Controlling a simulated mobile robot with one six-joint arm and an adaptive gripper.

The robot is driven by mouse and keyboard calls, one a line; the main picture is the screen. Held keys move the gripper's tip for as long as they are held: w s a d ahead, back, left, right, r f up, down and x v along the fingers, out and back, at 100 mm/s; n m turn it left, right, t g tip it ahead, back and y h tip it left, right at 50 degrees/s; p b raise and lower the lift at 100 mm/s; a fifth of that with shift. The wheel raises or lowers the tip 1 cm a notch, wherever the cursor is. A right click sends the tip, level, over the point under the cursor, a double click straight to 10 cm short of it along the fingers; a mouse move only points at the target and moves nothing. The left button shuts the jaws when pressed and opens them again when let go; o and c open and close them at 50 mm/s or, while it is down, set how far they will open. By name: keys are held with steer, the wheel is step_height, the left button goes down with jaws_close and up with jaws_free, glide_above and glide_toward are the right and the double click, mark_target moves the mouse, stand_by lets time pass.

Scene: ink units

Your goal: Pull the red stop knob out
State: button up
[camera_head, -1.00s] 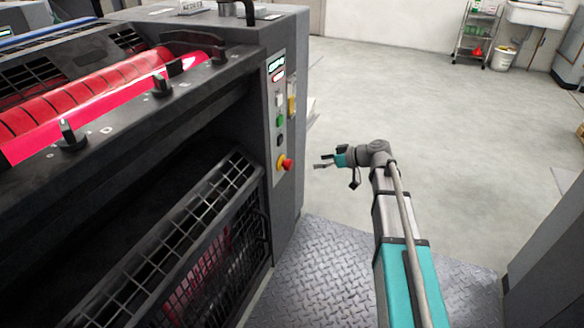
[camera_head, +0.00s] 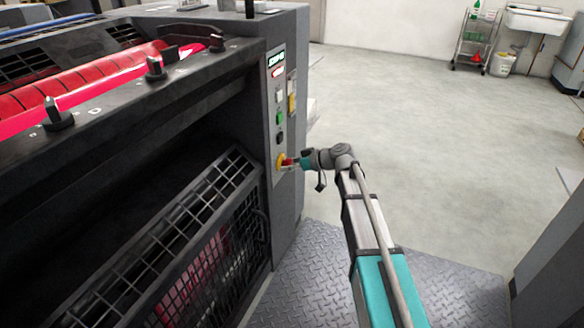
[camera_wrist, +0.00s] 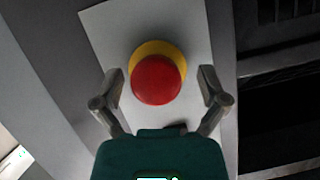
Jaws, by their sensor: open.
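The red stop knob (camera_wrist: 157,80) sits on a yellow ring (camera_wrist: 146,50) on the pale control panel (camera_wrist: 195,35) of the machine. In the head view the knob (camera_head: 287,161) shows low on the panel, partly covered by my gripper (camera_head: 294,163). In the wrist view my gripper (camera_wrist: 160,92) is open, with one finger on each side of the knob. Gaps show between the fingers and the knob in that view. I cannot tell exactly how deep the fingertips reach along the knob.
Above the knob on the panel are a black button (camera_head: 280,138), a green button (camera_head: 280,117) and a small lit display (camera_head: 277,60). A mesh guard (camera_head: 215,240) stands at the left. Tread plate (camera_head: 320,285) covers the floor below; open floor (camera_head: 430,130) lies to the right.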

jaws_close()
steer(key=shift+s+d+f, duration=0.1)
steer(key=shift+s+d, duration=0.35)
steer(key=shift+d, duration=0.3)
jaws_free()
steer(key=shift+w, duration=0.1)
steer(key=shift+d, duration=0.1)
